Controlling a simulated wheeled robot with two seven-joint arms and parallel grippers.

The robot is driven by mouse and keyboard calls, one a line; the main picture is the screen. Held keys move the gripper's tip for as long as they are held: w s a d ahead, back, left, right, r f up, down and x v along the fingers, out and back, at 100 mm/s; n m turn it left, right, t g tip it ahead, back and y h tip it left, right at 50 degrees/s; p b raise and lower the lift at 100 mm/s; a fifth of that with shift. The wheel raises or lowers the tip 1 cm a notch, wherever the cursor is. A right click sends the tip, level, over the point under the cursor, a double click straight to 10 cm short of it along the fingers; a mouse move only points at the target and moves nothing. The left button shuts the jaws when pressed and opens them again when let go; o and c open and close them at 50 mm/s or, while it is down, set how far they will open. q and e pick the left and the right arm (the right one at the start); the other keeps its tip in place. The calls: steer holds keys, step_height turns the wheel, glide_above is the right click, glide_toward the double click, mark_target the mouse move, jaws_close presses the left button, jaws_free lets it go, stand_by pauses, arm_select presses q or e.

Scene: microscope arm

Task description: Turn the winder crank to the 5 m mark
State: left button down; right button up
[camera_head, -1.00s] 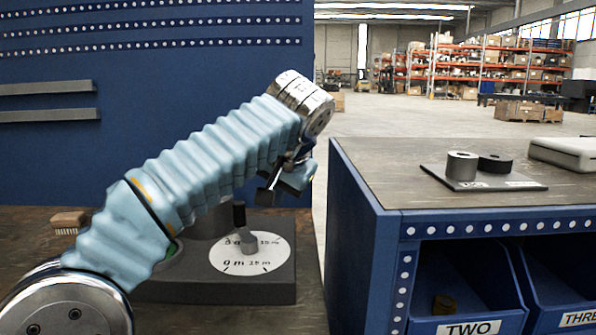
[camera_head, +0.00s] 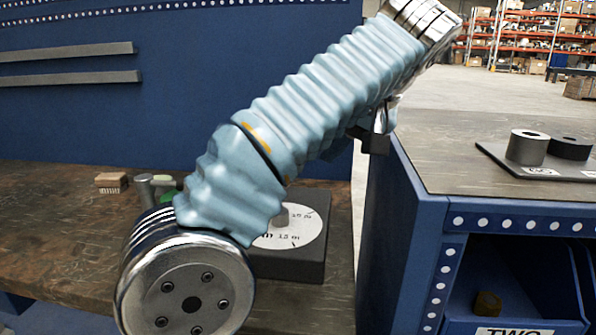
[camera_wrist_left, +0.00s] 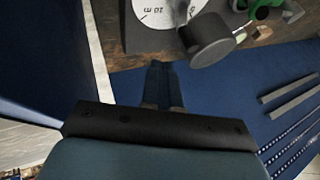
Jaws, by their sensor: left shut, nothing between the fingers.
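The winder has a dark grey base (camera_head: 325,225) on the brown bench, with a white round dial (camera_head: 310,228) carrying metre marks. My arm covers the dial's left part, so I cannot read where the crank points. A grey hub (camera_head: 285,215) shows at the arm's edge. My left gripper (camera_head: 376,142) is shut and empty, above and right of the dial. Its fingers (camera_wrist_left: 165,82) lie together, apart from the winder. My right gripper is out of view.
A blue panel rises behind.

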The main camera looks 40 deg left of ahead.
arm_select(q)
steer(key=b+x, duration=0.1)
steer(key=x, duration=0.8)
steer(key=shift+s, duration=0.1)
steer(key=shift+s+a, duration=0.2)
steer(key=shift+a, duration=0.35)
steer(key=shift+s+a, duration=0.2)
steer(key=shift+a, duration=0.4)
steer(key=shift+s+a, duration=0.25)
steer(key=shift+a, duration=0.45)
steer(key=shift+s+a+f+b, duration=0.1)
steer(key=shift+a+b, duration=0.2)
steer(key=shift+b, duration=0.05)
steer(key=shift+s+a, duration=0.35)
steer(key=shift+a, duration=0.15)
steer(key=shift+w+r, duration=0.1)
steer(key=shift+r, duration=0.15)
